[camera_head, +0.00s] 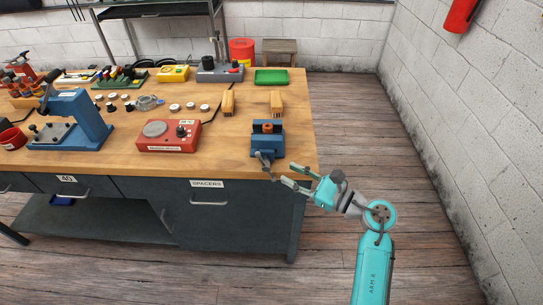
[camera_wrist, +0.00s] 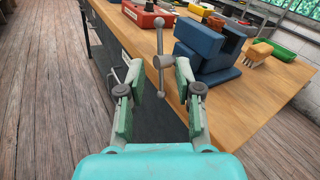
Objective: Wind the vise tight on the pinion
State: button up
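The blue vise (camera_head: 267,145) is at the right front corner of the workbench; it also shows in the wrist view (camera_wrist: 208,48). A copper-coloured piece, seemingly the pinion (camera_head: 267,128), sits at its jaws; I cannot tell how firmly it is gripped. The vise's grey handle bar (camera_wrist: 160,40) sticks out past the bench's front edge and runs up and down in the wrist view. My gripper (camera_head: 291,176) is open and empty, just in front of the handle. In the wrist view the bar's lower end lies between the fingertips (camera_wrist: 159,80), with no clear contact.
The wooden bench top (camera_head: 220,160) has its front edge close to my gripper. A red box with a dial (camera_head: 168,136) and a blue press (camera_head: 85,115) stand to the left. The floor at right is clear.

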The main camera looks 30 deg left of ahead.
aim_at(262, 160)
jog(key=a, duration=1)
jog(key=shift+a, duration=0.3)
grip_shut()
